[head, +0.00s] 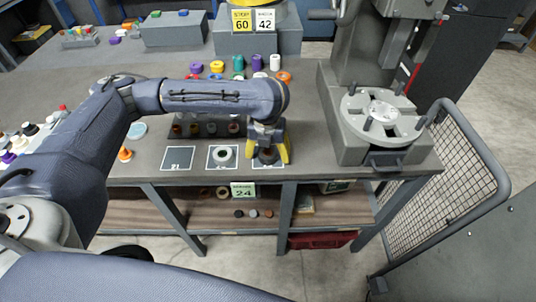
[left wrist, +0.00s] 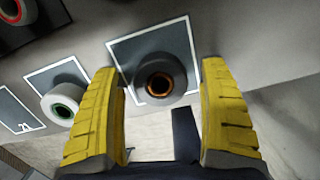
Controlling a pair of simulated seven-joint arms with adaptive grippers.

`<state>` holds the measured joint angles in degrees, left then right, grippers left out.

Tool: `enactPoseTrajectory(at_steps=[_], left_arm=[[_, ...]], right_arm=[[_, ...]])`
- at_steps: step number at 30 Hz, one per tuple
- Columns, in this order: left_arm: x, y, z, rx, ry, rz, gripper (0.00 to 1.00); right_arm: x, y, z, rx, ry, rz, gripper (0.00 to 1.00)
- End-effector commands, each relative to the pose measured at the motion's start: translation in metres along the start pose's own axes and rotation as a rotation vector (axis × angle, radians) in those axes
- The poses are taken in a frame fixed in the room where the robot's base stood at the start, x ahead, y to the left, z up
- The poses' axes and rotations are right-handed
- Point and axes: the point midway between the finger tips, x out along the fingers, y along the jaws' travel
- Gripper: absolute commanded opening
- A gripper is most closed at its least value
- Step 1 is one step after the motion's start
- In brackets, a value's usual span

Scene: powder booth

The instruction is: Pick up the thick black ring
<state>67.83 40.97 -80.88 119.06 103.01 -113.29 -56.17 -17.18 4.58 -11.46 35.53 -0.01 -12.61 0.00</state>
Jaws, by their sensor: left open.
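A thick dark ring (left wrist: 160,78) with an orange-brown inside lies on a dark, white-outlined square (left wrist: 183,38) in the left wrist view. In the head view it shows only as a dark patch between my fingers, largely hidden. My left gripper (head: 269,154) points down over this rightmost square near the table's front edge. Its yellow fingers are open and empty in the left wrist view (left wrist: 162,105), spread to either side of the ring and nearer the camera. I cannot tell how high they are above it. My right gripper is not in view.
A white ring (head: 222,154) sits on the neighbouring square, and the square left of that (head: 178,159) is empty. A dark rack (head: 205,128) with small parts stands behind. Several coloured rings and spools stand further back. A grey machine with a round slotted table (head: 381,105) stands right.

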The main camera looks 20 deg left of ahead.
Motion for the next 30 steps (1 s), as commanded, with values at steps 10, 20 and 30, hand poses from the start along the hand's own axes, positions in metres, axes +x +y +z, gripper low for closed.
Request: enactPoseTrajectory(at_steps=[10,20,30], left_arm=[[-0.0003,0.0000,0.0000,0.000,0.000,0.000,0.53],[-0.0003,0.0002,0.0001,0.000,0.000,0.000,0.15],[-0.0017,0.0001,0.0007,-0.001,-0.001,0.000,0.06]], right_arm=[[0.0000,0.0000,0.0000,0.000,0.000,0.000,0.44],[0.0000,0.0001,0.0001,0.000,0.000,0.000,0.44],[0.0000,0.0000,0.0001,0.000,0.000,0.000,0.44]])
